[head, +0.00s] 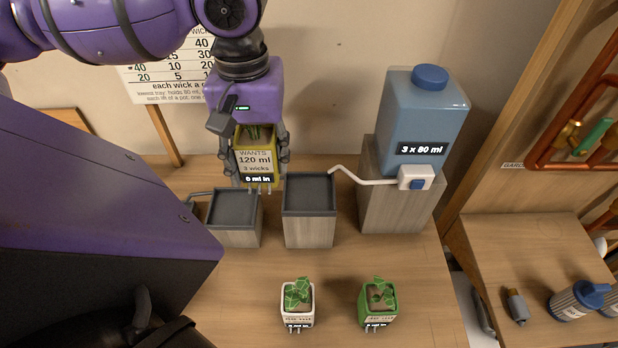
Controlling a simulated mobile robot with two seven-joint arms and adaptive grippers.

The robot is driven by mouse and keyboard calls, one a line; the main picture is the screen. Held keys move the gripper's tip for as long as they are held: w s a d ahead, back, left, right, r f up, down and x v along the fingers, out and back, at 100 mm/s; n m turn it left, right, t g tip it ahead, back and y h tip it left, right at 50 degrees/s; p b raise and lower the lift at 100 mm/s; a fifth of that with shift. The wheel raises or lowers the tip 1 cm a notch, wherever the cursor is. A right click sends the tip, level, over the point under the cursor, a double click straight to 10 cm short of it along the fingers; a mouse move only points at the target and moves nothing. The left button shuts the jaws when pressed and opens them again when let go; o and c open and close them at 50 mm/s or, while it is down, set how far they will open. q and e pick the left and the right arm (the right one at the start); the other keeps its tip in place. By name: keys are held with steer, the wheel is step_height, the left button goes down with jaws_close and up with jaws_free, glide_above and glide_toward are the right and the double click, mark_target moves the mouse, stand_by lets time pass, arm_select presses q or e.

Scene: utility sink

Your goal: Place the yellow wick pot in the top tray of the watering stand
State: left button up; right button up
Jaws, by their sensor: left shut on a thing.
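The yellow wick pot (241,143) has a label reading "WANTS 120 ml, 3 wicks" and "0 ml in", with pale wicks hanging below. My left gripper (256,150) is shut on it from above, fingers at its sides, and holds it upright. In the head view it appears above and behind the gap between two dark trays on wooden blocks. The middle tray (309,210) stands higher, beside the tank's spout; the left tray (234,223) is lower. Both look empty. Exact height of the pot over them is unclear. My right gripper is not in view.
A blue tank (423,115) marked "3 x 80 ml" stands on a tall block, its pipe (362,179) reaching the middle tray. A white pot (297,306) and a green pot (377,305) stand at the front. A partly covered sign (165,75) is behind. Bench between trays and front pots is clear.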

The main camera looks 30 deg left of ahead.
arm_select(q)
steer(key=w+d+f, duration=0.1)
steer(key=w+f, duration=0.1)
steer(key=w+d+f, duration=0.1)
steer(key=w+f, duration=0.1)
steer(key=w+d+f+b, duration=0.1)
steer(key=w+d+f, duration=0.1)
steer(key=w, duration=0.1)
steer(key=shift+f, duration=0.3)
steer(key=shift+w+d+f, duration=0.1)
steer(key=shift+w+f, duration=0.2)
steer(key=f, duration=0.3)
steer(key=shift+w+d+f, duration=0.15)
steer(key=shift+w+f, duration=0.05)
steer(key=shift+w, duration=0.05)
steer(key=shift+f, duration=0.2)
steer(key=shift+r, duration=0.1)
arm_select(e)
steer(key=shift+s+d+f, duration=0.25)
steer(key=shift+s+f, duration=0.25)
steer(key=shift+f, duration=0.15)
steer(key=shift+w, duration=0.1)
arm_select(q)
steer(key=o, duration=1.5)
steer(key=shift+c, duration=0.2)
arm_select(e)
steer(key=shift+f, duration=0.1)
